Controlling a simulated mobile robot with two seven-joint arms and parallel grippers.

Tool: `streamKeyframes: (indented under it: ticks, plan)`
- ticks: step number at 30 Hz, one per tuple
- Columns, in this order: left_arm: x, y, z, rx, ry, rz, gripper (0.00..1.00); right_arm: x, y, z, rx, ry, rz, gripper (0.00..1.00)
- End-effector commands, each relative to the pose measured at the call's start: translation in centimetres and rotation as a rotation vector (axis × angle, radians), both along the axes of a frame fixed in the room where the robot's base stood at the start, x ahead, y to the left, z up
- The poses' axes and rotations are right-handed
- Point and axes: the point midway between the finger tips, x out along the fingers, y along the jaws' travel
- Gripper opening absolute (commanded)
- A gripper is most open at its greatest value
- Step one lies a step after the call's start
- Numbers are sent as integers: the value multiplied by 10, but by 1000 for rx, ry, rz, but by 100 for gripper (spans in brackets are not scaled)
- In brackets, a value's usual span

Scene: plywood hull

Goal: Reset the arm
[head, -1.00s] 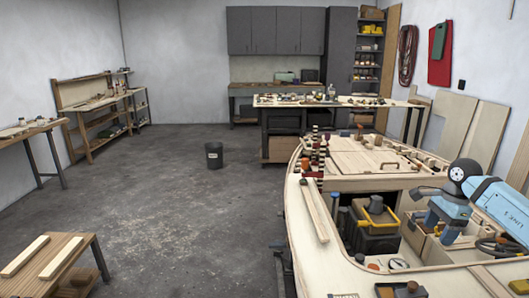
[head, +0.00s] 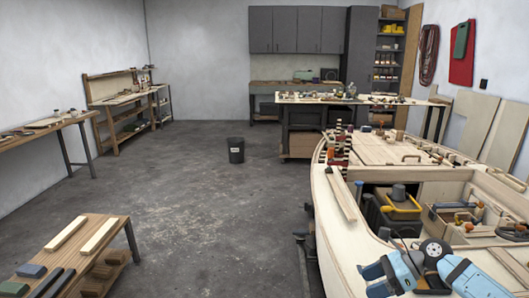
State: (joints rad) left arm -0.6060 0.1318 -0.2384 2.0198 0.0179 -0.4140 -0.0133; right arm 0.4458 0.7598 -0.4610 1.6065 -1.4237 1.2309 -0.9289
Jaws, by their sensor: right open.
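My right arm with its light blue links comes in at the bottom right, low over the plywood hull (head: 345,262). My right gripper (head: 371,280) is at the arm's left end, near the bottom edge of the head view. It points left over the hull's pale side deck. Its jaws are open, and I see nothing held between them. My left gripper is not in view.
The hull's open well beside the arm holds a black and yellow tool case (head: 403,205) and a wooden tool tote (head: 455,222). A long wood strip (head: 341,193) lies on the deck. A low bench (head: 112,222) stands at lower left. The floor between is clear except a black bin (head: 236,151).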

Motion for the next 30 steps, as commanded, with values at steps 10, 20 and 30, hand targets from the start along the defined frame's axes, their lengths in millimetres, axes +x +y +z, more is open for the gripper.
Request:
streamKeyframes:
  ticks: [10,20,30]
  plan:
    - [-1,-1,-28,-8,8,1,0,-81,127,-66,1165,800,-695,65]
    - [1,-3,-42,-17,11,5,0,-175,115,-185,1825,1771,-1445,65]
    - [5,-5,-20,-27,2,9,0,-266,127,-228,-1480,-1723,1399,65]
